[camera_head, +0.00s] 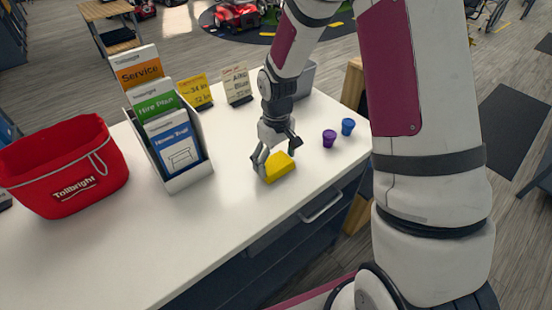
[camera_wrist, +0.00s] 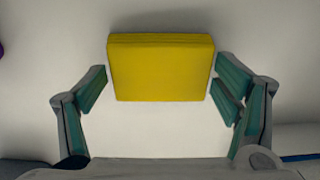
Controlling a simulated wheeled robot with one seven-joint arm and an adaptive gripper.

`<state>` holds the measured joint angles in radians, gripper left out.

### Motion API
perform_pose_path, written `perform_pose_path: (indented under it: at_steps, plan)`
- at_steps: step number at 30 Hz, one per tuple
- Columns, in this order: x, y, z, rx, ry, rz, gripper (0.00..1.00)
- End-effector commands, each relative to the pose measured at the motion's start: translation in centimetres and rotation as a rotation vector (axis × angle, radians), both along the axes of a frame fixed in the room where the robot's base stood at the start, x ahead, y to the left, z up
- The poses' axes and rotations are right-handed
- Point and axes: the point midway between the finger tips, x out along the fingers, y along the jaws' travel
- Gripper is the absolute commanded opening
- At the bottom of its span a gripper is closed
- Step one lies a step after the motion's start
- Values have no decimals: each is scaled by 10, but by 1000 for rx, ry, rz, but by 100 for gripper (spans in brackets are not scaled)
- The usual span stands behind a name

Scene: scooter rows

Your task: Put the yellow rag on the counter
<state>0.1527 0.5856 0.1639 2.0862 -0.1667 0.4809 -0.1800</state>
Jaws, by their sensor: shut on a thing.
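The yellow rag (camera_head: 278,170) is a folded block at the white counter (camera_head: 225,235), near its front edge. My gripper (camera_head: 276,159) points down over it and is shut on it. In the wrist view the rag (camera_wrist: 160,68) sits between the two fingers of my gripper (camera_wrist: 160,82), with a finger pad at its left and right sides. The pale counter top (camera_wrist: 150,135) lies behind it. The rag is at or very close to the counter surface; I cannot tell whether its underside touches.
A brochure holder (camera_head: 186,178) stands left of the rag, and a red basket (camera_head: 65,165) is farther left. Small signs (camera_head: 196,91) (camera_head: 237,85) stand behind. The front left counter is bare.

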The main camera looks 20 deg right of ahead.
Motion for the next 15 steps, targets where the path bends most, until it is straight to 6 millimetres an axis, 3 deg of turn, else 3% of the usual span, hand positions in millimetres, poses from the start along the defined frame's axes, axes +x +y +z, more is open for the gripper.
perform_pose_path:
  at_steps: [6, 7, 8, 9, 15]
  plan:
    - [0, 0, -2, 0, 0, 0, 60]
    - [0, 0, -2, 0, 0, 0, 90]
    - [0, 0, -2, 0, 0, 1, 96]
    - [0, 0, -2, 0, 0, 0, 100]
    - [0, 0, -2, 0, 0, 1, 100]
